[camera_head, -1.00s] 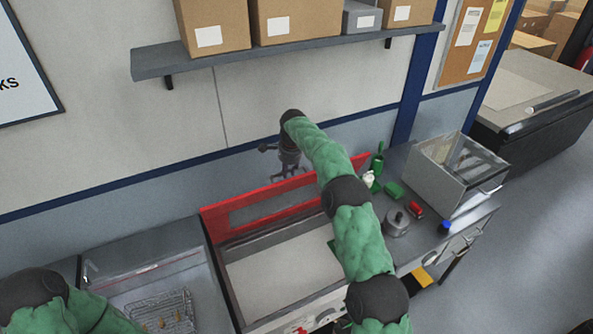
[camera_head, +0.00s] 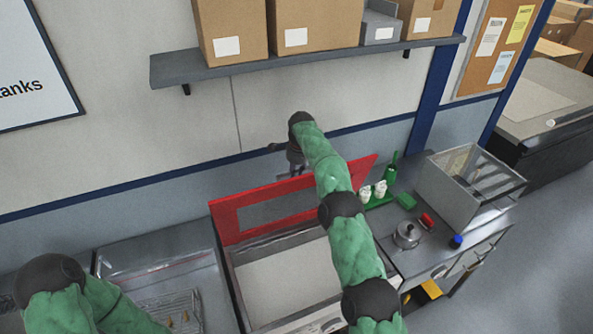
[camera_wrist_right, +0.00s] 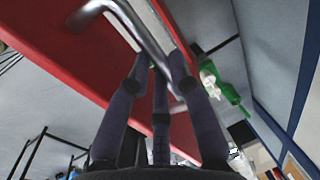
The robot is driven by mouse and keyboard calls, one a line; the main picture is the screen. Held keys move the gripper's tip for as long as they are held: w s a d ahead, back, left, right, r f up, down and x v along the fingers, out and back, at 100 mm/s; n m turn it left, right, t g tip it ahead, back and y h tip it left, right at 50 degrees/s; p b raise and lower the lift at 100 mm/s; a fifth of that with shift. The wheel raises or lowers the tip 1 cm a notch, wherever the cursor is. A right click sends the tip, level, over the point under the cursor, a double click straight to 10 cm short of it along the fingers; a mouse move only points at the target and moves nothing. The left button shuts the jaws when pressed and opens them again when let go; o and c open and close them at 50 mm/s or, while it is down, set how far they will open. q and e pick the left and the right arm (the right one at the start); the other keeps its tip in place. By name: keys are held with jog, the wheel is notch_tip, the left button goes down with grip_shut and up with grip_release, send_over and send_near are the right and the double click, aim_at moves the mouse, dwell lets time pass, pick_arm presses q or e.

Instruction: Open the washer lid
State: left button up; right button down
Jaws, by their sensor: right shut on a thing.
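The washer lid (camera_head: 228,219) is a red panel with a window, standing raised and tilted at the back of the open washer tub (camera_head: 290,283). Its red face fills much of the right wrist view (camera_wrist_right: 75,55). A bent metal bar handle (camera_wrist_right: 150,38) is fixed to it. My right gripper (camera_head: 294,160) is at the lid's top edge, partly hidden by the lid and my arm. In the right wrist view its fingers (camera_wrist_right: 160,68) are closed around the handle. My left arm shows at the lower left, but its gripper is out of view.
Right of the tub, a counter holds white bottles in a green holder (camera_head: 378,194), a metal pot (camera_head: 407,235), a red item (camera_head: 426,220) and a clear-topped box (camera_head: 465,185). A sink with a wire rack (camera_head: 170,308) is at left. A shelf (camera_head: 300,62) with boxes hangs above.

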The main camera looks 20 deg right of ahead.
jog(key=shift+s+a+f, duration=0.15)
jog(key=shift+s+f, duration=0.05)
jog(key=shift+f, duration=0.5)
jog(key=c, duration=1.2)
grip_release()
jog(key=shift+o, duration=0.5)
jog(key=shift+w, duration=0.45)
jog(key=v, duration=1.2)
jog(key=shift+w+r, duration=0.1)
